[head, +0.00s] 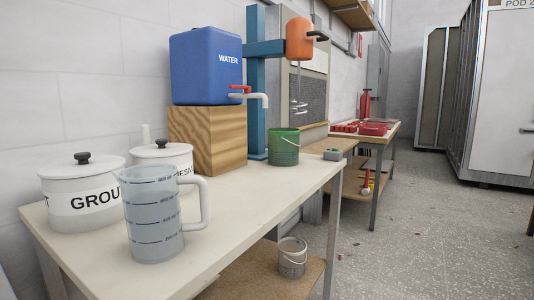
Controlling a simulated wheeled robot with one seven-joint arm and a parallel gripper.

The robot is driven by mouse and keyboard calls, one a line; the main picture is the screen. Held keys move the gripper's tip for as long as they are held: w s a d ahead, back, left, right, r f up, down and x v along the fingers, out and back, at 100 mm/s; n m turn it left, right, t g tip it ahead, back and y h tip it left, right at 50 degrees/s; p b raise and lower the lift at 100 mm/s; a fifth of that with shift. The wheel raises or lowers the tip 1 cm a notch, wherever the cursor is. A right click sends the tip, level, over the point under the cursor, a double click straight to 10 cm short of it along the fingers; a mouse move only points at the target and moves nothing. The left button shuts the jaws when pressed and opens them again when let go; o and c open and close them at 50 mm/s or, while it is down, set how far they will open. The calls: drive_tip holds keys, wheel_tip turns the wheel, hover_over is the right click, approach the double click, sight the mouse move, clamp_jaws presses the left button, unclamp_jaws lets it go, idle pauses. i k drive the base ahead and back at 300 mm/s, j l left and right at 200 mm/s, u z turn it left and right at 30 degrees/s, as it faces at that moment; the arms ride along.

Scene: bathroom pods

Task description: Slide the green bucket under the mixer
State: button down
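The green bucket (283,149) stands upright on the pale table, near its far end, with a thin wire handle against its side. The mixer is a blue post (256,85) with a side arm and an orange motor head (299,39). A grey shaft with a small paddle (298,106) hangs down from the head. In the picture the paddle ends above the bucket and a little right of its middle; I cannot tell whether it is straight over it in depth. The bucket's inside is mostly hidden. My gripper is not in view.
A clear measuring jug (153,225) stands at the table's (235,216) near side, with white GROUT (80,205) and resin (162,151) pots behind. A blue water tank (206,66) with a tap sits on a wooden block (208,140). A grey pail (292,258) is on the lower shelf. The floor at right is clear.

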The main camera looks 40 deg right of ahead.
sight(283, 144)
drive_tip(key=i+l+z, duration=0.1)
drive_tip(key=i+l, duration=0.4)
drive_tip(key=l, duration=0.25)
drive_tip(key=i+l+z, duration=0.15)
drive_tip(key=l, duration=0.25)
drive_tip(key=i+l, duration=0.1)
drive_tip(key=l, duration=0.25)
drive_tip(key=i+l+z, duration=0.1)
drive_tip(key=l, duration=0.25)
drive_tip(key=l+z, duration=0.2)
drive_tip(key=l, duration=0.7)
